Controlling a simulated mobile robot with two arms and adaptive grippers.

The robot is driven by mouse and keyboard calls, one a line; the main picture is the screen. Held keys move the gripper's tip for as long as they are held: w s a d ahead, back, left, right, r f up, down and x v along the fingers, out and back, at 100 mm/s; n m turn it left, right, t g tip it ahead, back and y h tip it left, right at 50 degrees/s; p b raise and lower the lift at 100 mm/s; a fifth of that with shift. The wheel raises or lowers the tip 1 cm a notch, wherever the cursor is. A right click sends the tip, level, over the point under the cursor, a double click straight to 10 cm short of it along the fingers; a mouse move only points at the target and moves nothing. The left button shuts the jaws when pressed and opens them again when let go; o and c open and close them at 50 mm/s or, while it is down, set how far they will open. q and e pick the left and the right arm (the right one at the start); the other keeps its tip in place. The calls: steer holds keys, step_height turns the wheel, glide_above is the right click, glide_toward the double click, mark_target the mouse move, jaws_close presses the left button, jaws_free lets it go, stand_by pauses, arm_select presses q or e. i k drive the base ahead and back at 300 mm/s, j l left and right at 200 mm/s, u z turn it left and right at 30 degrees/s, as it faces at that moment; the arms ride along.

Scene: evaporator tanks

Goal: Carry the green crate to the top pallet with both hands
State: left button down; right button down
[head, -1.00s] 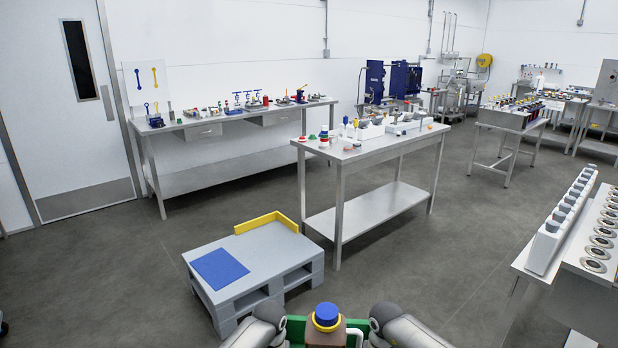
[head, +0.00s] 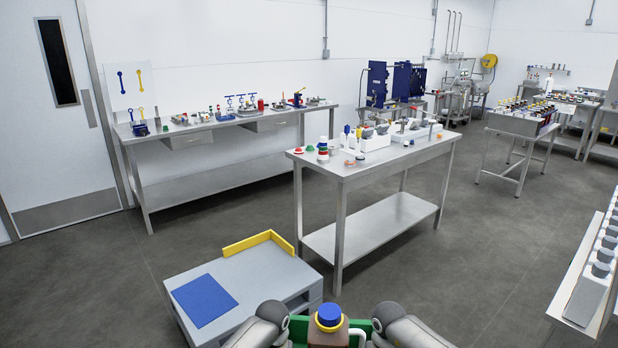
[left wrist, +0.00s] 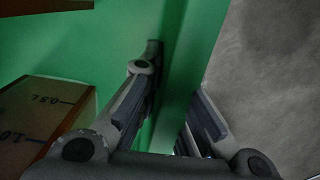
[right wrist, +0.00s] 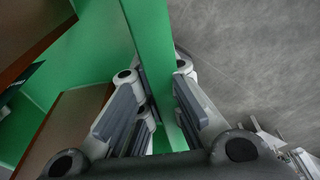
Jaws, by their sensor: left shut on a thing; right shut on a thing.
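The green crate (head: 300,326) is at the bottom middle of the head view, mostly out of frame. It holds a brown bottle (head: 328,336) with a blue cap and yellow ring. My left gripper (left wrist: 172,95) is shut on one crate wall, a finger on each side. My right gripper (right wrist: 160,95) is shut on another crate wall in the same way. In the head view the gripper tips are hidden. A grey pallet stack (head: 262,285) stands ahead and left of the crate, with a blue mat (head: 203,299) and a yellow corner edge (head: 262,240) on top.
A steel table (head: 385,165) with bottles and small parts stands just beyond the pallet stack to the right. A long workbench (head: 225,125) runs along the back wall. Floor between is clear.

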mark_target(260, 272)
steer(key=i+l+u, duration=0.1)
steer(key=i, duration=1.6)
steer(key=i+l+u, duration=0.1)
steer(key=i+u, duration=0.2)
steer(key=i, duration=0.5)
steer(key=i+u, duration=0.3)
steer(key=i, duration=0.25)
steer(key=i+l+u, duration=0.1)
steer(key=i+u, duration=0.15)
steer(key=i, duration=0.3)
